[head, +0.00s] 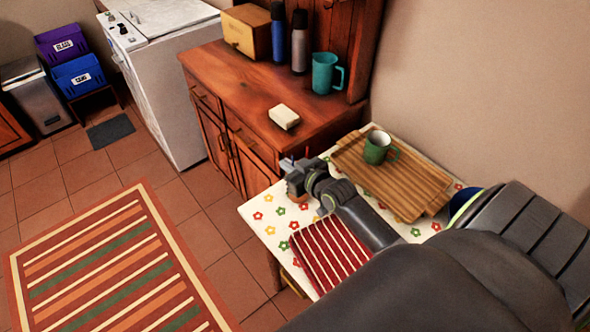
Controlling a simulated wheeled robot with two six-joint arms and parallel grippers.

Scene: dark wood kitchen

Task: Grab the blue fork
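My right arm reaches over the flowered tablecloth from the lower right. Its gripper (294,184) is at the table's far left corner, next to the wooden cupboard. Thin upright tips, one bluish (285,164) and one red (307,152), show just beyond the gripper. They are too small to tell whether one is the blue fork, and the gripper hides what is below them. The gripper's fingers are too small and covered to tell whether they are open or shut. My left gripper is not in view.
A wooden tray (408,193) with a green mug (377,147) lies on the table (259,209), right of the gripper. A red striped cloth (330,255) lies in front. The cupboard (225,80) holds a teal pitcher (324,74), two bottles and a pale block (284,117).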

